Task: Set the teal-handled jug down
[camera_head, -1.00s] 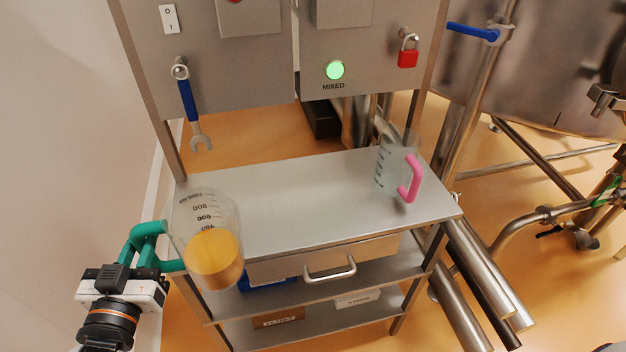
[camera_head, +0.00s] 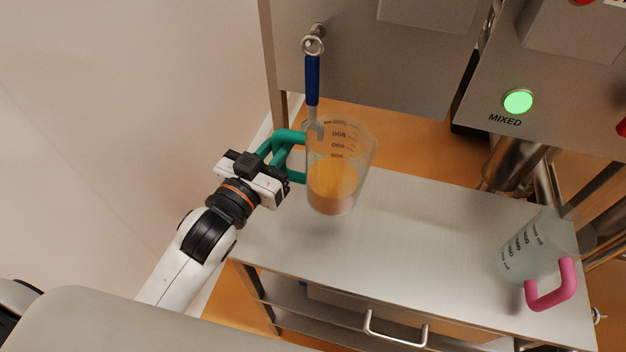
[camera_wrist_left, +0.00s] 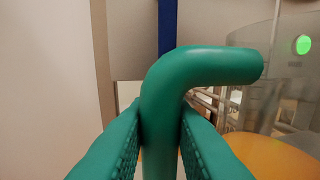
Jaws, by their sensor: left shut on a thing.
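The teal-handled jug (camera_head: 338,160) is clear, with dark markings and orange powder in its lower part. My left gripper (camera_head: 284,158) is shut on its teal handle, which also fills the middle of the left wrist view (camera_wrist_left: 205,66). The jug is close to upright over the left part of the steel table (camera_head: 420,225). A soft shadow on the top lies below and left of it, and it looks held a little above the surface. The gripper's teal fingers (camera_wrist_left: 160,135) press on both sides of the handle. My right gripper is not in view.
A clear jug with a pink handle (camera_head: 540,245) stands at the table's right end. A green MIXED light (camera_head: 518,102) glows on the panel. The middle of the table is clear.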

